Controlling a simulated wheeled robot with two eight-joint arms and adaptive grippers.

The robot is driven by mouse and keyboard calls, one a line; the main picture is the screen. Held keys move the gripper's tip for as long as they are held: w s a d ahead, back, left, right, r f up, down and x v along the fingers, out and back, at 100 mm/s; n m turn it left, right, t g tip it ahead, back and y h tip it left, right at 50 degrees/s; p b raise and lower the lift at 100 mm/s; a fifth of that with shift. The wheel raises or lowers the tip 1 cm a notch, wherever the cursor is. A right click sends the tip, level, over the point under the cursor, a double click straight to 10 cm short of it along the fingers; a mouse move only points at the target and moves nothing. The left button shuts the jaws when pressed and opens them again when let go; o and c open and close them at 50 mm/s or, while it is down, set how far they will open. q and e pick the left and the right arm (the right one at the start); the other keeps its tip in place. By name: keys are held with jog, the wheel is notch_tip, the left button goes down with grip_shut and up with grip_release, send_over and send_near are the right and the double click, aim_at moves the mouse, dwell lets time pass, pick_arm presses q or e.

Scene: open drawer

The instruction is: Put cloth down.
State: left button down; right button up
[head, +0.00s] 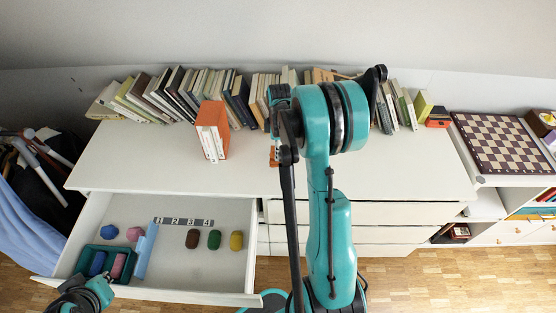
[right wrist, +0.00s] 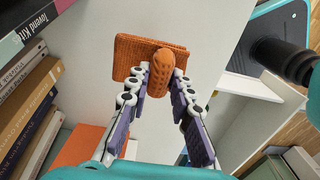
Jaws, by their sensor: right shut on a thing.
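My right gripper (right wrist: 163,82) is shut on an orange cloth (right wrist: 131,56), a flat knitted piece with a rounded bulge between the fingertips. In the head view my right arm hides most of this gripper; a small orange patch (head: 273,157) shows beside the arm, above the white dresser top. Whether the cloth touches the dresser top cannot be told. My left gripper (head: 88,295) is at the bottom left, at the drawer's front edge near the teal tray (head: 119,246); its jaws are not clear.
The open drawer (head: 222,270) holds the tray with blue and pink rolls, a long light-blue piece (head: 146,250), and brown, green (head: 214,239) and yellow lumps. Books line the dresser's back; an orange book (head: 212,126) stands forward. The dresser top (head: 120,165) is clear at left.

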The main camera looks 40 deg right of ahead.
jog(key=shift+w+f+b, duration=0.1)
jog(key=shift+f+b, duration=0.7)
jog(key=shift+f, duration=1.25)
jog(key=shift+f, duration=0.1)
jog(key=o, duration=0.9)
